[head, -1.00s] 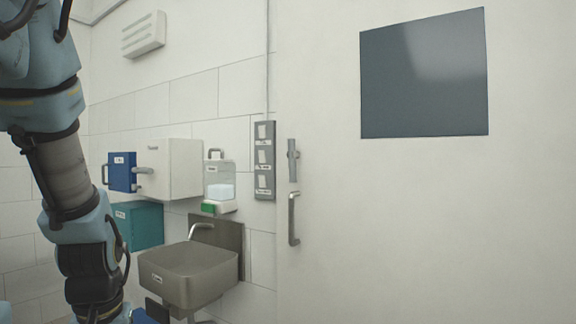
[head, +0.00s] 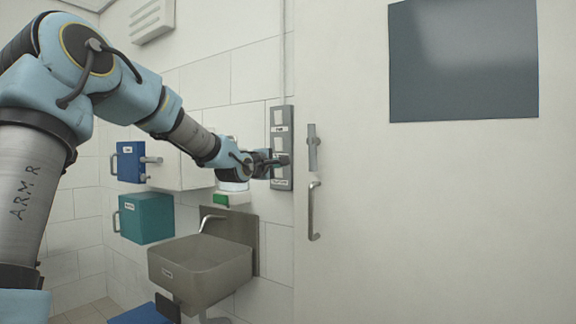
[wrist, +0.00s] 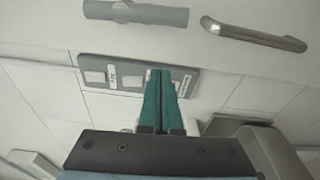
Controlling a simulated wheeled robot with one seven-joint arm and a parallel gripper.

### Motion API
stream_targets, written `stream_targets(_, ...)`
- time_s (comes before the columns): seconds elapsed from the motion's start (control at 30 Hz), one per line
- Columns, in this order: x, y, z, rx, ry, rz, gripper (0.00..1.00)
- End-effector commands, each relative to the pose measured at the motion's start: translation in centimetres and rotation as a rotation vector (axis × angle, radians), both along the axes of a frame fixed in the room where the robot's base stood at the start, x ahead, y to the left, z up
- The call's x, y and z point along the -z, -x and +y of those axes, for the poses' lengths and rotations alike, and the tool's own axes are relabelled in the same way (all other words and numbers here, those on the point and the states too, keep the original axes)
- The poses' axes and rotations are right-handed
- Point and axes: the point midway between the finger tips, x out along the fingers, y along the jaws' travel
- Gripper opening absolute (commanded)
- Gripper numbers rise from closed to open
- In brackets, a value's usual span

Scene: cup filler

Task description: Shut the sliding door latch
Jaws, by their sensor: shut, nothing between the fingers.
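The sliding door latch (head: 313,152) is a short grey vertical bar with a small knob, on the white door near its left edge. In the wrist view the latch (wrist: 165,16) lies across the top, beyond my fingertips. Whether it is shut I cannot tell. My gripper (head: 286,160) is in front of the grey switch panel, left of the latch and apart from it. In the wrist view the green fingers of my gripper (wrist: 159,74) are together and empty, and overlap the panel. Contact with the panel cannot be judged.
A metal door handle (head: 313,212) sticks out below the latch. The switch panel (head: 282,115) is on the wall left of the door. A steel sink (head: 200,265), a teal box (head: 147,218) and a blue box (head: 131,162) are further left. A dark window (head: 463,65) is at upper right.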

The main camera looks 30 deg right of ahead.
Motion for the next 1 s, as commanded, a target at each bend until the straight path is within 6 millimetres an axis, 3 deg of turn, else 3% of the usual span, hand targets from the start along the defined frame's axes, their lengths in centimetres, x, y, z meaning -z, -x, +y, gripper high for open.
stream_targets(0.53, 0.0, -5.4, -7.4, 0.000, -0.007, 0.001, 0.00)
stream_targets(0.8, -0.1, -2.5, -8.2, 0.001, -0.009, 0.001, 0.00)
stream_targets(1.0, 0.1, -1.7, -8.4, -0.002, -0.009, 0.000, 0.00)
